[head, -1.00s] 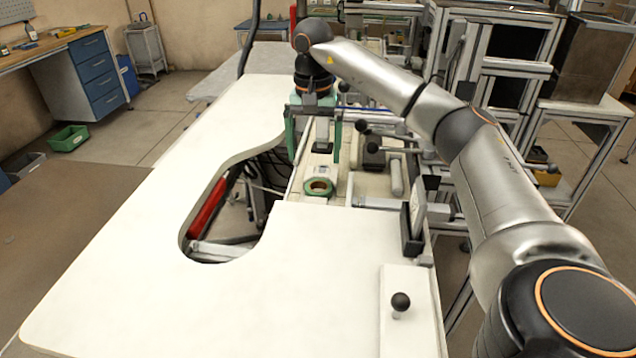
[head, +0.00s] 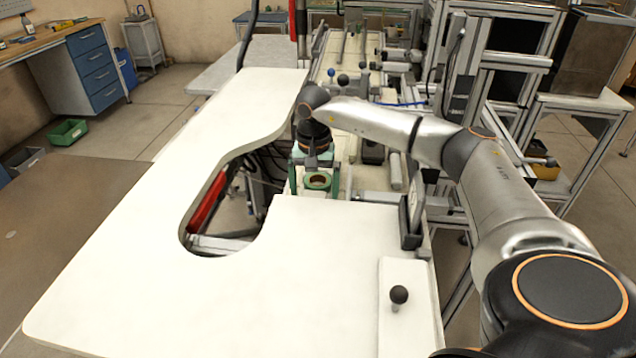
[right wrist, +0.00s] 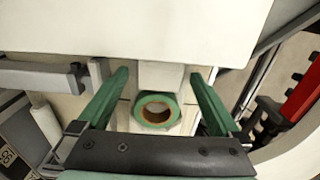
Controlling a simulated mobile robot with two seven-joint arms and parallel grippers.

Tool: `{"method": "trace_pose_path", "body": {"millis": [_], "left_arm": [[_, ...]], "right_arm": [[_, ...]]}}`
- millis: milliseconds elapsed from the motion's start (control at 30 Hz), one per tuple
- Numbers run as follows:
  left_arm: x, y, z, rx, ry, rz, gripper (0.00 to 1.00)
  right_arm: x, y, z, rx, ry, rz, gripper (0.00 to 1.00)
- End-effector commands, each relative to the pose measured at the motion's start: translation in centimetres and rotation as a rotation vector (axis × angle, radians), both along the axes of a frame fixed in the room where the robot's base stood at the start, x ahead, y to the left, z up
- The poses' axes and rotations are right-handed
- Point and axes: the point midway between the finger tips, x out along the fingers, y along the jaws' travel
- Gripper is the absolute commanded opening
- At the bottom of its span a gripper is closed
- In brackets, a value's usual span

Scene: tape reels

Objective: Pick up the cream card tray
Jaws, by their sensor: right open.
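The cream card tray (right wrist: 162,77) shows in the right wrist view as a pale block beyond a green tape reel with a brown core (right wrist: 156,112). The reel lies on or against the tray; I cannot tell which. In the head view the reel (head: 318,181) shows below my right gripper (head: 314,188), which hides most of the tray. My right gripper is open, its green fingers on either side of the tray and reel. In the right wrist view the fingertips (right wrist: 161,73) stand apart from the tray's sides. My left gripper is not in view.
A white table (head: 300,270) with a curved cut-out lies close in front of the gripper. Metal rails and an upright dark-framed plate (head: 411,215) stand to the right. A black knob (head: 399,295) stands on a white plate at the front right.

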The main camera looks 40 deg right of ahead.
Motion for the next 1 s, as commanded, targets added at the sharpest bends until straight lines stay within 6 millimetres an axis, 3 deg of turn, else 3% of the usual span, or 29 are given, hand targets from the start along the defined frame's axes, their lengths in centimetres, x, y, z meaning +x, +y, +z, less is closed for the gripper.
{"method": "trace_pose_path", "body": {"millis": [233,1000], "left_arm": [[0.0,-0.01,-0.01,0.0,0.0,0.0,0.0],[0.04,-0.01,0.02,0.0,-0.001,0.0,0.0]], "right_arm": [[0.01,-0.01,-0.14,0.0,0.0,0.0,0.98],[0.01,0.0,-0.08,0.0,0.0,0.0,0.11]]}}
